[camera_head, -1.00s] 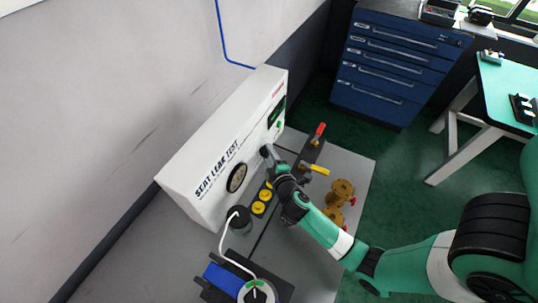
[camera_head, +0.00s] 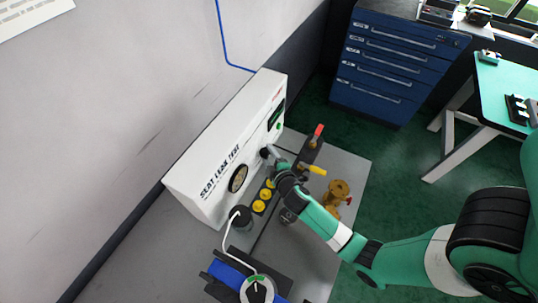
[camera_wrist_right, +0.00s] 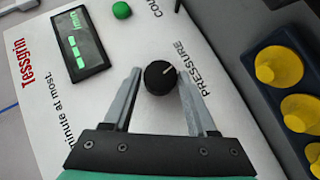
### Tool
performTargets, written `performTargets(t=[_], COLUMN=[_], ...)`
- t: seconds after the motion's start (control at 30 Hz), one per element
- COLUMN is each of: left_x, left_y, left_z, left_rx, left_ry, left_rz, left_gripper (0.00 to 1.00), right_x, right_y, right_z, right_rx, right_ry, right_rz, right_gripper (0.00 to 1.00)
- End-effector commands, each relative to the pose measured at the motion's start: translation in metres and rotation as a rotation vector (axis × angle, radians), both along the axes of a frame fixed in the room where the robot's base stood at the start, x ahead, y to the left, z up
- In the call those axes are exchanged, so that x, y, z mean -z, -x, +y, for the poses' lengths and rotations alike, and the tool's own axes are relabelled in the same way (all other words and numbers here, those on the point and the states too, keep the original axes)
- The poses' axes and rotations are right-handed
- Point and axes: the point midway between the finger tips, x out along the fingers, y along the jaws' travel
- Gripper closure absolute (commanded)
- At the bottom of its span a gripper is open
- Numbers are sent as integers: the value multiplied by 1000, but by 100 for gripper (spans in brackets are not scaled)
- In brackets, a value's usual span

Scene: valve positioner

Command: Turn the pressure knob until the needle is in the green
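The white "SEAT LEAK TEST" panel (camera_head: 215,165) stands against the wall. Its black pressure knob (camera_wrist_right: 160,77), with a white pointer line, shows in the right wrist view beside the word PRESSURE. My right gripper (camera_wrist_right: 160,74) has its fingers apart, one on each side of the knob; firm contact is not visible. In the head view my right gripper (camera_head: 273,155) is at the panel face. The round dark gauge (camera_head: 238,178) is on the panel left of the gripper; its needle is too small to read.
Yellow caps (camera_wrist_right: 300,112) lie close beside the panel. A red-handled fitting (camera_head: 318,135) and a brass valve (camera_head: 338,192) are on the grey bench (camera_head: 350,165). A blue device with a round dial (camera_head: 257,289) is at the front. A blue drawer cabinet (camera_head: 385,70) stands behind.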

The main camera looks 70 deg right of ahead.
Motion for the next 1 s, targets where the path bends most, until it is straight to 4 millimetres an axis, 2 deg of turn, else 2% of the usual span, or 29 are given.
performTargets(t=[0.03,0.1,0.47,0.57,0.9,1.0], left_x=[0,0,-2,-6,-16,-17], left_y=[0,0,0,0,0,0], left_z=[0,0,0,0,0,0], left_rx=[0,0,0,0,0,0], left_ry=[0,0,0,0,0,0], left_rz=[0,0,0,0,0,0], left_gripper=[19,19,19,19,19,19], right_x=[0,0,-1,-7,-35,-40], right_y=[0,0,4,13,63,72], right_z=[0,0,4,14,64,73], right_rx=[0,1,0,-2,-5,-4], right_ry=[0,0,0,0,-1,-1], right_rz=[0,1,3,4,3,2], right_gripper=[31,19,19,19,19,19])
